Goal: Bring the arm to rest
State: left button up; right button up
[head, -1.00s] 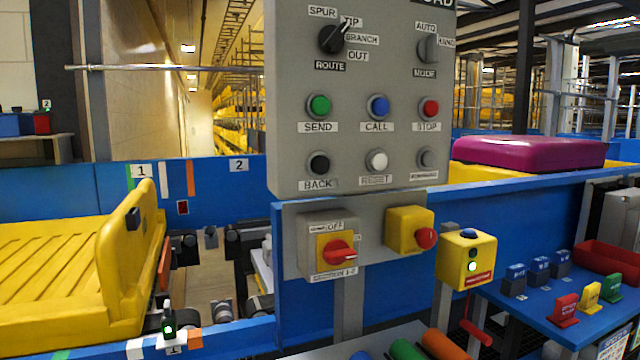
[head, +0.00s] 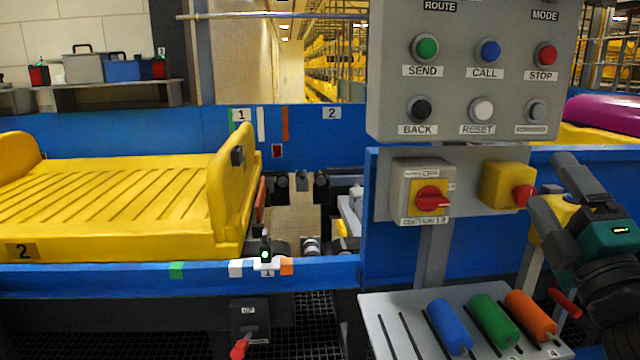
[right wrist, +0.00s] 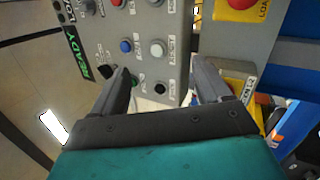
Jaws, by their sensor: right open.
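My right gripper (head: 547,190) is at the right of the head view, beside the yellow box with the red button (head: 508,186). In the right wrist view, its two dark fingers (right wrist: 165,90) stand apart with nothing between them. Beyond the fingers is the grey control panel (right wrist: 160,20), with its buttons and a green READY display (right wrist: 76,52). The panel also shows in the head view (head: 385,70). My left gripper is in neither view.
A yellow tray (head: 225,215) sits on the conveyor at left, behind a blue rail (head: 330,272). A red rotary switch (head: 431,197) is below the panel. Blue, green and orange cylinders (head: 494,322) lie on a grey rack in front. A red-handled lever (head: 241,348) is at the lower front.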

jog(key=s+f+m+g+h, duration=0.15)
jog(key=f+m+g, duration=0.25)
jog(key=f, duration=0.4)
jog(key=s+f+m+g+h, duration=0.1)
jog(key=s+f+m+g, duration=0.25)
jog(key=f, duration=0.55)
jog(key=s+f+m+g+h, duration=0.1)
jog(key=s+f+m+g, duration=0.15)
jog(key=f+m, duration=0.4)
jog(key=s+a+f+m+g+y, duration=0.35)
jog(key=s+a+f+g, duration=0.6)
jog(key=s+f, duration=0.6)
jog(key=w+a+f+n+t+y, duration=0.1)
jog(key=w+a+f+t+y, duration=0.25)
jog(key=w+a+t, duration=0.35)
pick_arm(q)
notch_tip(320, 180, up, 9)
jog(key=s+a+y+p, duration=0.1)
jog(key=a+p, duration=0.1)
jog(key=p, duration=1.1)
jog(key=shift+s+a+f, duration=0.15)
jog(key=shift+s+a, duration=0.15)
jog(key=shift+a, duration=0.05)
pick_arm(e)
jog(key=d+r+h, duration=0.1)
jog(key=d+r, duration=0.2)
jog(key=r, duration=0.5)
jog(key=shift+d+r, duration=0.35)
jog(key=shift+d, duration=0.05)
